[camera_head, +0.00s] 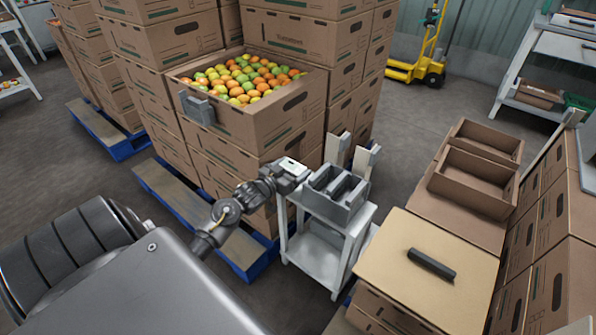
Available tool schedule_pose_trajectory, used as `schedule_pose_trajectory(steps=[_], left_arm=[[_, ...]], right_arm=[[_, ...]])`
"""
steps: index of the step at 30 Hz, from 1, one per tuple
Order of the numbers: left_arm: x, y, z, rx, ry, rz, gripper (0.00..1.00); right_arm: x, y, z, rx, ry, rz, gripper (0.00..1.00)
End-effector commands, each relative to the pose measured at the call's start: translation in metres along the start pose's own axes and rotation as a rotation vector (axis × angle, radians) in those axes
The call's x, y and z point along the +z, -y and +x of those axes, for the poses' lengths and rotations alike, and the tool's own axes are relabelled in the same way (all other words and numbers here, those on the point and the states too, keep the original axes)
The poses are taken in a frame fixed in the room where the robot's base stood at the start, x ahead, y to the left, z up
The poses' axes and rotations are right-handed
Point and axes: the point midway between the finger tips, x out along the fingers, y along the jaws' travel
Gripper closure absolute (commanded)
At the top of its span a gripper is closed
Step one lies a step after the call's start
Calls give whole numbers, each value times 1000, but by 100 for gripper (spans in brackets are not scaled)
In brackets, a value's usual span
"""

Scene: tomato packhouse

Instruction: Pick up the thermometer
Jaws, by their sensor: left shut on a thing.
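My left gripper (351,155) reaches in from the left, above a small white stand. Its grey body faces the camera and its two light grey fingers point away from me. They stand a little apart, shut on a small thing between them. I take this thing to be the thermometer, but the gripper hides it and I cannot make out its shape. My right gripper is not in view.
The white stand (325,245) is under the gripper. An open carton of tomatoes (285,127) tops the stack behind. A dark bar (432,264) lies on a closed carton (398,290) at right. Open empty cartons (472,182) stand behind it. Grey floor is free beyond.

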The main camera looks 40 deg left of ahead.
Motion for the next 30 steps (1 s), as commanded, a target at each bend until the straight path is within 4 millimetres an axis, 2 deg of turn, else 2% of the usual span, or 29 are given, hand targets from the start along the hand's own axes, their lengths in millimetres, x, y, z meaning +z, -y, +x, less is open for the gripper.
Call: schedule_pose_trajectory(steps=[1, 3, 9, 15, 21, 30], left_arm=[[-13, 0, -11, 1, -2, 3, 45], [-26, 0, -25, 2, -2, 3, 45], [-35, 0, -74, 1, 2, 2, 45], [-42, 0, -105, 1, 1, 1, 45], [-46, 0, -116, 0, -1, 0, 45], [-46, 0, -117, 0, -2, 0, 45]], right_arm=[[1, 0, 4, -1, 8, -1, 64], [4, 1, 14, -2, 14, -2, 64], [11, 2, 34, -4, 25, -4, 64], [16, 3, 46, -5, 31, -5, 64], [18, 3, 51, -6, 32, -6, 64], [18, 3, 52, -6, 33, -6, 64]])
